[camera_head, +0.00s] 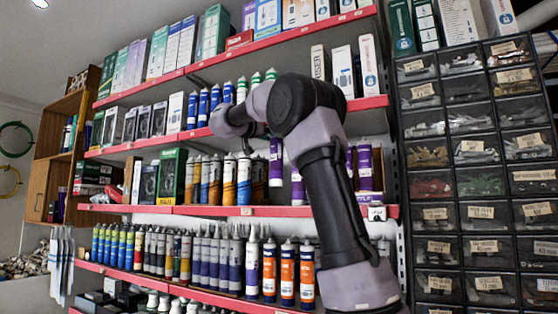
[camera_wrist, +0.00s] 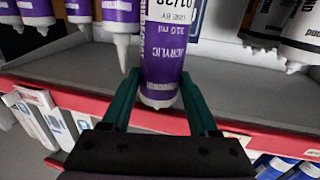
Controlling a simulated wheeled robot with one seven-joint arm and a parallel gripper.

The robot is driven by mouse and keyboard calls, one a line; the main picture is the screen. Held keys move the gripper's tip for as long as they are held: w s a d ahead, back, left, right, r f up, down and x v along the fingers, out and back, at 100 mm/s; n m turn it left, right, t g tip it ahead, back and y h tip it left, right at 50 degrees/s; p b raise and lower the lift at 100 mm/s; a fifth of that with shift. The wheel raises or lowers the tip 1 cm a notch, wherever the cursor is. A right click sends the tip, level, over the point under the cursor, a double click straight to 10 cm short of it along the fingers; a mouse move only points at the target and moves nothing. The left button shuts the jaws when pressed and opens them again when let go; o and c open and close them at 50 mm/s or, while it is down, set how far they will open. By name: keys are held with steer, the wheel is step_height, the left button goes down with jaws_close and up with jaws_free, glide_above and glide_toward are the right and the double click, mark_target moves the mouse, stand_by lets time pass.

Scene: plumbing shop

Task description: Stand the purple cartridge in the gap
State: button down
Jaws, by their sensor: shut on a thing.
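My gripper (camera_wrist: 161,103) is shut on a purple cartridge (camera_wrist: 165,68) labelled acrylic, held near its white nozzle end. The wrist view is upside down. In the head view a purple cartridge (camera_head: 276,160), apparently the held one, hangs upright with its lower end above the shelf (camera_head: 277,211). The gap appears beneath and around it, between dark and orange cartridges (camera_head: 258,183) on the left and a standing purple cartridge (camera_head: 297,189) on the right. The gap's floor is hard to see.
The red-edged shelf above (camera_wrist: 150,118) passes close by the held cartridge's nozzle end. Purple cartridges (camera_wrist: 78,10) stand on one side of it in the wrist view, black-and-white ones (camera_wrist: 266,20) on the other. A drawer cabinet (camera_head: 480,180) stands at right.

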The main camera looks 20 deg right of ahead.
mark_target(279, 158)
steer(key=x, duration=0.3)
steer(key=shift+w, duration=0.35)
steer(key=f, duration=0.2)
steer(key=shift+w+d+f, duration=0.15)
steer(key=shift+d+f, duration=0.05)
steer(key=shift+f, duration=0.1)
step_height(279, 158, down, 4)
steer(key=shift+w+d, duration=0.1)
steer(key=shift+d+f, duration=0.1)
steer(key=shift+f, duration=0.1)
steer(key=shift+c, duration=2.2)
jaws_free()
steer(key=shift+f, duration=0.1)
